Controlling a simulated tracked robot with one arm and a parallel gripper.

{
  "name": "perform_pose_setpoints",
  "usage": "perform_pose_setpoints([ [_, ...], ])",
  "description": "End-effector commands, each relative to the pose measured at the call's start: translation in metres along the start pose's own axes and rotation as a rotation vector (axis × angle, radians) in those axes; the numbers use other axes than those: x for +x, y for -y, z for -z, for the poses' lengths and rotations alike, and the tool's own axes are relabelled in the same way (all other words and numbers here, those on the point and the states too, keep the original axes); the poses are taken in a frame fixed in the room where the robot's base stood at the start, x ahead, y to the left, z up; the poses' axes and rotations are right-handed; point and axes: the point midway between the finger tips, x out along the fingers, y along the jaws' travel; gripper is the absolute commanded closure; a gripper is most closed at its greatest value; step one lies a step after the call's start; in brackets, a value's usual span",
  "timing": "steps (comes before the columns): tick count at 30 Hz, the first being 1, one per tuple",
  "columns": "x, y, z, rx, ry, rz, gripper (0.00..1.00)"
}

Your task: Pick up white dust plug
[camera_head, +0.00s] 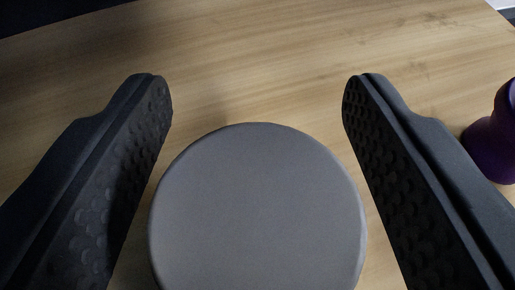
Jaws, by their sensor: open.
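A round, flat-topped, light grey-white disc, which looks like the white dust plug (257,212), fills the lower middle of the head camera view. Its lower edge is cut off by the frame. My gripper (257,92) is open, with one dark, dimpled finger on each side of the plug. The plug lies between the fingers, with a narrow gap of table showing on each side near its upper part. The fingertips reach past the plug's far edge. The plug's sides and base are hidden from this angle.
A wooden table (270,50) lies beneath, clear beyond the fingertips. A purple rounded object (493,145) stands at the right edge, close to the right finger and partly out of frame. The table's far edge shows at the top left.

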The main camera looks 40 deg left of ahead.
Motion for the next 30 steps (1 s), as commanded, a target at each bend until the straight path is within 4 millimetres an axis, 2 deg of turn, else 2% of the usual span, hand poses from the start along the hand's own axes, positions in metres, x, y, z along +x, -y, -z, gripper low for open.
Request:
perform_pose_setpoints([
  [4, 0.0, 0.0, 0.001, 0.0, 0.0, 0.0, 0.45],
  [5, 0.0, 0.0, 0.0, 0.0, 0.001, 0.0, 0.51],
  [9, 0.0, 0.0, 0.0, 0.0, 0.001, 0.0, 0.9],
  [10, 0.0, 0.0, 0.0, 0.0, 0.001, 0.0, 0.96],
  [23, -0.002, 0.001, 0.006, -0.001, 0.001, 0.001, 0.96],
  [30, -0.013, 0.0, 0.034, -0.004, 0.0, 0.0, 0.96],
])
